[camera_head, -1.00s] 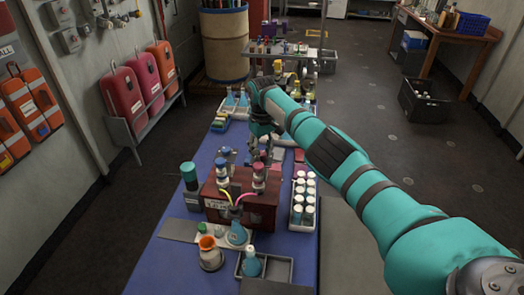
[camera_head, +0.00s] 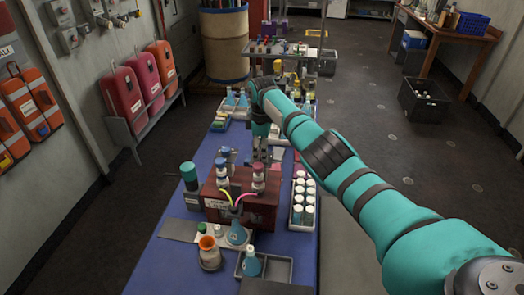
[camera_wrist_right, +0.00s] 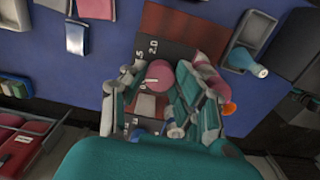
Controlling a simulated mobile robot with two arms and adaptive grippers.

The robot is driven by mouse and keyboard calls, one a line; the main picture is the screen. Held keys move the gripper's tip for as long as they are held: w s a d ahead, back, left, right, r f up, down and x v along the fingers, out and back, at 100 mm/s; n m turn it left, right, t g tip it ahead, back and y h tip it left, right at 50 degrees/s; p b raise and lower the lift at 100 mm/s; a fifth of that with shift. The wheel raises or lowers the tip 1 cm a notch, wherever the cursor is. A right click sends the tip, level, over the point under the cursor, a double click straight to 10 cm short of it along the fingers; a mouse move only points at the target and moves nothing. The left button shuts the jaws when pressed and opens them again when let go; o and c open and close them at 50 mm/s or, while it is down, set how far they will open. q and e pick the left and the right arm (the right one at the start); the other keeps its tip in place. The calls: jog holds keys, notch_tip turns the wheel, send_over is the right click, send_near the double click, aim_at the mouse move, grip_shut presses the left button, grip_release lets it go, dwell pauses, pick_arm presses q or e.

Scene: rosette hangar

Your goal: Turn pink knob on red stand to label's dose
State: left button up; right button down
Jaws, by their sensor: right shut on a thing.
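The pink knob (camera_wrist_right: 159,75) shows as a round pink top in the right wrist view, on a dark plate with printed numbers such as 2.0 (camera_wrist_right: 153,46). My right gripper (camera_wrist_right: 162,90) is shut on it, with one finger on each side. In the head view, my right gripper (camera_head: 261,153) reaches down just behind the red stand (camera_head: 262,213). The red stand bears a white label (camera_head: 216,204), too small to read. The bottles on the stand and the gripper hide the knob in the head view. My left gripper is not in view.
Bottles with a blue cap (camera_head: 222,164) and a red cap (camera_head: 258,167) stand on the red stand, close to the gripper. A tray of white-capped vials (camera_head: 292,222) is to its right. A blue flask (camera_head: 237,235) and an orange-topped jar (camera_head: 209,255) are in front.

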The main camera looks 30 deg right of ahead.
jog(key=shift+n, duration=0.6)
jog(key=c, duration=1)
grip_release()
notch_tip(320, 180, up, 12)
jog(key=shift+f, duration=0.15)
